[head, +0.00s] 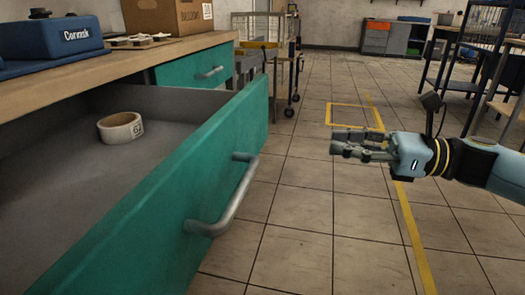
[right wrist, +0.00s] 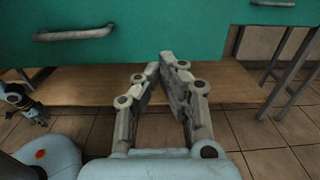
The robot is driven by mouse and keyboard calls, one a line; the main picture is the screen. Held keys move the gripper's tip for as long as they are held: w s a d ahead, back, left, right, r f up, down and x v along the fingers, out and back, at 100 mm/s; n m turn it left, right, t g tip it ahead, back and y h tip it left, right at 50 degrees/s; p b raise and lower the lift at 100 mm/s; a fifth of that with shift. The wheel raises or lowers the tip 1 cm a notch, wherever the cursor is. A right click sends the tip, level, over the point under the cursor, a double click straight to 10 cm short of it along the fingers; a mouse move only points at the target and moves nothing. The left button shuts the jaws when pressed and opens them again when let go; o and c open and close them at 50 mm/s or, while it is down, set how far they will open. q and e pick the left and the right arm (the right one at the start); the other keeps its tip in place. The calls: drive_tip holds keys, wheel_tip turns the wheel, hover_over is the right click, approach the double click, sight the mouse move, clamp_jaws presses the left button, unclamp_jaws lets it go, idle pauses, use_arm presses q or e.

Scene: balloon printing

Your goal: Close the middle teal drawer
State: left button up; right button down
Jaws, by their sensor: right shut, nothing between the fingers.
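The open teal drawer (head: 170,215) fills the left of the head view, pulled well out from the bench. Its grey bar handle (head: 222,205) is on the front, and a roll of tape (head: 120,127) lies inside. My right gripper (head: 334,143) is shut and empty, in the air to the right of the drawer front and apart from it. In the right wrist view its fingers (right wrist: 166,60) point at the teal front (right wrist: 130,25), right of a handle (right wrist: 75,35). A small part that looks like my left gripper (right wrist: 38,112) shows at the left, too small to read.
Another teal drawer (head: 190,68) farther along the bench looks shut. The wooden benchtop (head: 110,67) holds a blue box (head: 50,38) and a cardboard box (head: 165,15). A cart (head: 290,70) stands behind. The tiled floor (head: 310,220) right of the drawer is clear.

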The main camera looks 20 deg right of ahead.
sight(252, 135)
use_arm(q)
drive_tip(key=w+d+r+b, duration=0.1)
drive_tip(key=w+r+b, duration=0.1)
drive_tip(key=w+r, duration=0.3)
drive_tip(key=shift+d+r, duration=0.35)
drive_tip(key=shift+d, duration=0.05)
use_arm(e)
drive_tip(key=x, duration=1.3)
drive_tip(key=shift+w+a, duration=0.25)
drive_tip(key=shift+w, duration=0.1)
